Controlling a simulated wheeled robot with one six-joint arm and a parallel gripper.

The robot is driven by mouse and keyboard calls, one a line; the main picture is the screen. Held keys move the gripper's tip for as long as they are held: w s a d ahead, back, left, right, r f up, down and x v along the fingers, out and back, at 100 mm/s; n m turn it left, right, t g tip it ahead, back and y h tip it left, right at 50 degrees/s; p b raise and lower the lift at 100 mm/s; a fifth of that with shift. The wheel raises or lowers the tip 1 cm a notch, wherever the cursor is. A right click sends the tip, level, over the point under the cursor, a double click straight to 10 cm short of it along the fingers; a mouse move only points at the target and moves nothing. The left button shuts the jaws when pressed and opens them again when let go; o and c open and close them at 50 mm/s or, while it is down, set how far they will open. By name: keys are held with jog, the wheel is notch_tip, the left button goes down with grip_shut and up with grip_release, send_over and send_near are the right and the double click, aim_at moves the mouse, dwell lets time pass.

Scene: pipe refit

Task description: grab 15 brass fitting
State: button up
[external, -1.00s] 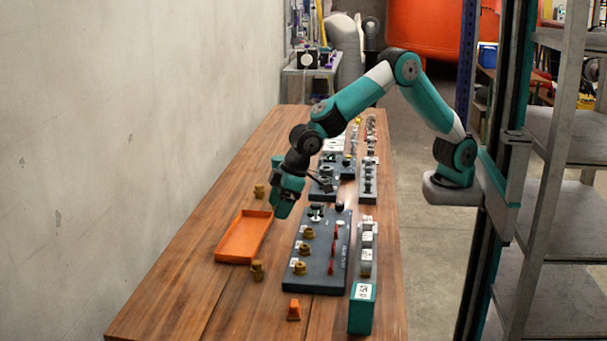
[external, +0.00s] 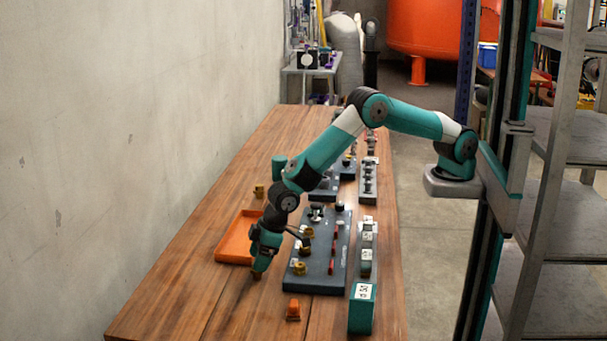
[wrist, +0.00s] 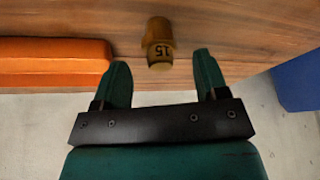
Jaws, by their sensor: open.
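The brass fitting marked 15 (wrist: 160,45) stands on the wooden table, just beyond and between my fingertips in the wrist view. In the external view only a small part of the fitting (external: 257,276) shows under my gripper (external: 260,266). My gripper (wrist: 160,66) is open and empty, with one finger to either side of the fitting's line and a gap on both sides.
An orange tray (external: 222,252) lies close by on the left. A dark board (external: 318,285) with several brass fittings and red parts is on the right. An orange piece (external: 293,311) and a teal block (external: 361,316) stand nearer the front. Another brass fitting (external: 259,190) stands beyond the tray.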

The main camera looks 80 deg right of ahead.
jog(key=shift+x, duration=1.15)
jog(key=c, duration=1.1)
jog(key=shift+o, duration=0.2)
jog(key=shift+r, duration=0.15)
